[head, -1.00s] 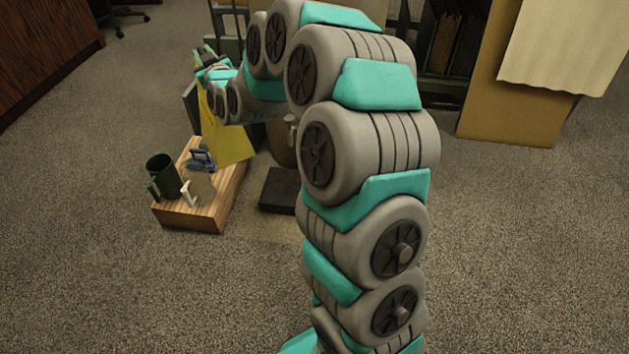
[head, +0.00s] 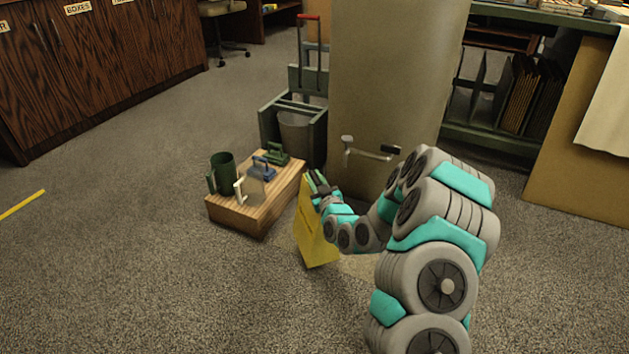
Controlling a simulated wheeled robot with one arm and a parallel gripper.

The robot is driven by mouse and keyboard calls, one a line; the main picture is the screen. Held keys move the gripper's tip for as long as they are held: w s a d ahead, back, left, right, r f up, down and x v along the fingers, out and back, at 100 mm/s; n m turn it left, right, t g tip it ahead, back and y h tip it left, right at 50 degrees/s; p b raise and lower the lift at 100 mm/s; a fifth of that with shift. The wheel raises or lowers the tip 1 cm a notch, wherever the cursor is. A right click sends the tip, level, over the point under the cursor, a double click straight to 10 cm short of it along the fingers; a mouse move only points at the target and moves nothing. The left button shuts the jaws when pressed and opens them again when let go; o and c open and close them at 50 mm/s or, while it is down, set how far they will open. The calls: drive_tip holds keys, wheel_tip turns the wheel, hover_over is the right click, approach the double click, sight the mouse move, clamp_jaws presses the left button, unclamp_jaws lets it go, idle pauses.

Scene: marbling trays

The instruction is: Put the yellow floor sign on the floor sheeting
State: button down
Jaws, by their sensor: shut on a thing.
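The yellow floor sign (head: 313,240) hangs upright from my gripper (head: 318,187), just right of the low wooden platform. My gripper is shut on its top edge. I cannot tell whether the sign's lower edge touches the floor. A pale, flat patch (head: 368,267), perhaps the floor sheeting, shows on the carpet just right of the sign. My arm hides much of it.
The wooden platform (head: 245,223) bears a dark green mug (head: 223,172), a white-handled thing, and blue and green handled tools. A tall grey-beige cabinet (head: 395,75) with a lever handle stands behind my gripper. A green cart (head: 305,135) holds a bin.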

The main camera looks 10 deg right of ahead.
sight(315, 214)
wheel_tip(315, 214, down, 6)
drive_tip(key=b, duration=0.1)
drive_tip(key=shift+f+b, duration=0.2)
drive_tip(key=shift+b, duration=0.1)
drive_tip(key=shift+f, duration=0.5)
idle(0.6)
drive_tip(key=c, duration=0.6)
unclamp_jaws()
drive_tip(key=shift+c, duration=0.2)
drive_tip(key=s+d, duration=0.1)
drive_tip(key=s, duration=0.6)
drive_tip(key=shift+s+d+p, duration=0.15)
drive_tip(key=shift+s+p, duration=0.15)
drive_tip(key=shift+s, duration=0.05)
